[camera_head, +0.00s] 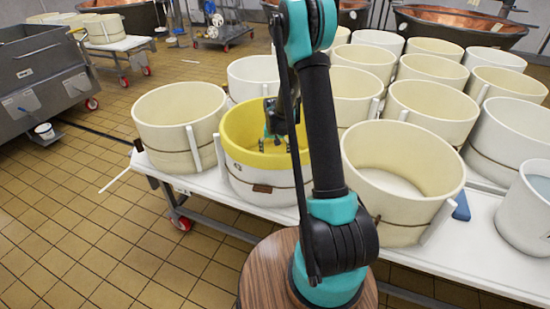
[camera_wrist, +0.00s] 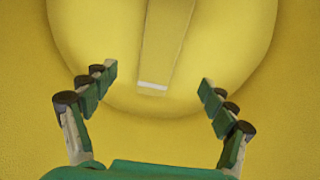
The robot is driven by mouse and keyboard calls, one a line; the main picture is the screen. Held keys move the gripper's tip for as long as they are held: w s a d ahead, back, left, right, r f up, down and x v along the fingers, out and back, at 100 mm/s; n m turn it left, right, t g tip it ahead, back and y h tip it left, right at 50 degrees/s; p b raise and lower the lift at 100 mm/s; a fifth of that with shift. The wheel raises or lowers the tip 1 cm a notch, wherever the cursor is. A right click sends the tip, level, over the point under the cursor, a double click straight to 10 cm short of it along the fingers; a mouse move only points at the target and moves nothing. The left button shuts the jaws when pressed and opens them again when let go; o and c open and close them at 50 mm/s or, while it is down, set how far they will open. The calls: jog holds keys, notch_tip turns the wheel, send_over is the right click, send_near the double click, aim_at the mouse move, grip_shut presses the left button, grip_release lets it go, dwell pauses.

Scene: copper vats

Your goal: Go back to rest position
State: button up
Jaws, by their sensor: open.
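My gripper (camera_head: 278,143) is over the mouth of a round mould with a yellow inside (camera_head: 237,128), on the white table. In the wrist view its two green-tipped fingers (camera_wrist: 158,84) are spread wide apart with nothing between them. Beyond them the wrist view shows a yellow surface (camera_wrist: 290,110) and a paler strip with a white end (camera_wrist: 163,45); I cannot tell what the strip is. My arm hides part of the yellow mould's right side in the head view.
Cream moulds (camera_head: 180,120) and (camera_head: 400,175) stand close on both sides of the yellow one. Several more fill the table (camera_head: 470,235) behind. A white bucket (camera_head: 525,210) stands at the right. A grey metal cart (camera_head: 45,75) stands at the left. Tiled floor (camera_head: 110,235) is clear at the front left.

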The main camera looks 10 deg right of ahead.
jog(key=s+d+r+n+t, duration=0.25)
jog(key=s+r+t, duration=0.25)
jog(key=s+r, duration=1.35)
jog(key=s+f+g, duration=0.1)
jog(key=s+f, duration=0.1)
jog(key=s, duration=0.5)
jog(key=s+f+g, duration=0.1)
jog(key=s+f, duration=0.1)
jog(key=s, duration=0.4)
jog(key=shift+s+a+f, duration=0.35)
jog(key=shift+a+f, duration=0.05)
jog(key=shift+a, duration=0.05)
jog(key=shift+n, duration=0.25)
